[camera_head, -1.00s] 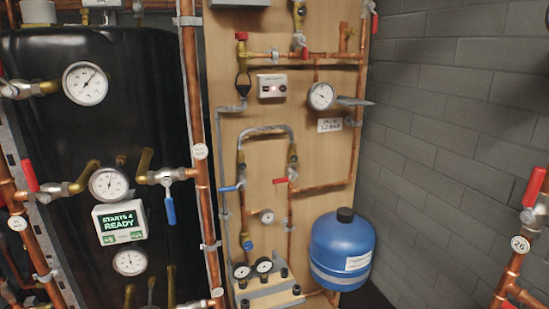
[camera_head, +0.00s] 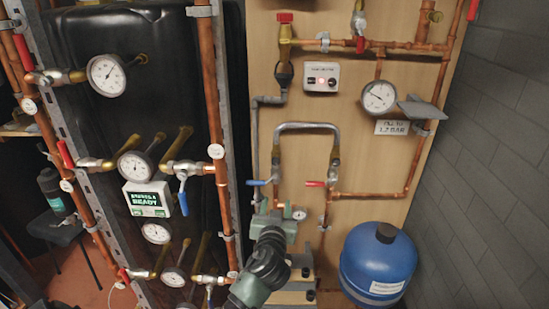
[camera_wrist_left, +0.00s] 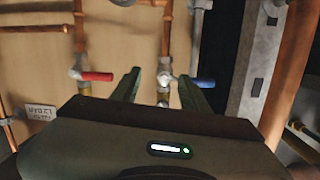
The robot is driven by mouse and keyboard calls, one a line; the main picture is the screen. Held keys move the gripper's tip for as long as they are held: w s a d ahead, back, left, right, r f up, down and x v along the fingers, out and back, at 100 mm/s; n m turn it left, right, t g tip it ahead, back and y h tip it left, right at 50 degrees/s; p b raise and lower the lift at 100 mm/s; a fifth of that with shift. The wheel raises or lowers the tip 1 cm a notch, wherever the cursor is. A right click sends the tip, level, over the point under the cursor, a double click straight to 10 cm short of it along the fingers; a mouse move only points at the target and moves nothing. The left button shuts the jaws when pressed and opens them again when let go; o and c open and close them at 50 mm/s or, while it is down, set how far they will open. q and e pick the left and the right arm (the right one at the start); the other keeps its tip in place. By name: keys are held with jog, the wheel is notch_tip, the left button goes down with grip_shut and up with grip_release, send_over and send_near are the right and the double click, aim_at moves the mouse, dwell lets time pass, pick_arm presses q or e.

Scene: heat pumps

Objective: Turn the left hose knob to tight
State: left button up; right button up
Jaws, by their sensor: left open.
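The grey U-shaped hose (camera_head: 308,126) hangs on the wooden panel, its two ends meeting valves. The left valve has a blue lever handle (camera_head: 258,182) and the right one a red lever handle (camera_head: 316,184); both point left. My left gripper (camera_head: 274,218) is in front of the panel, below the blue valve. The left wrist view is upside down, with the blue handle (camera_wrist_left: 205,83) at right and the red handle (camera_wrist_left: 97,76) at left. There my open fingers (camera_wrist_left: 158,84) frame the blue valve's fitting (camera_wrist_left: 164,78), apparently without holding it. The hose-end knob is not clearly distinguishable. My right gripper is out of view.
A small gauge (camera_head: 299,214) sits just right of my gripper. A blue tank (camera_head: 378,262) stands lower right. A black tank with gauges (camera_head: 107,75) and a display (camera_head: 148,199) is at left. A copper pipe (camera_head: 217,150) runs upright between it and the panel.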

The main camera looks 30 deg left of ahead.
pick_arm(q)
jog(key=n+y, duration=0.1)
jog(key=y, duration=0.1)
send_near(275, 162)
jog(key=shift+t, duration=0.4)
jog(key=p+x, duration=0.2)
jog(key=x, duration=0.5)
jog(key=shift+a+f+p, duration=0.15)
jog(key=shift+p, duration=0.2)
jog(key=shift+w+a+f, duration=0.1)
jog(key=shift+w+a, duration=0.2)
jog(key=shift+w, duration=0.25)
jog(key=shift+h, duration=0.4)
grip_shut()
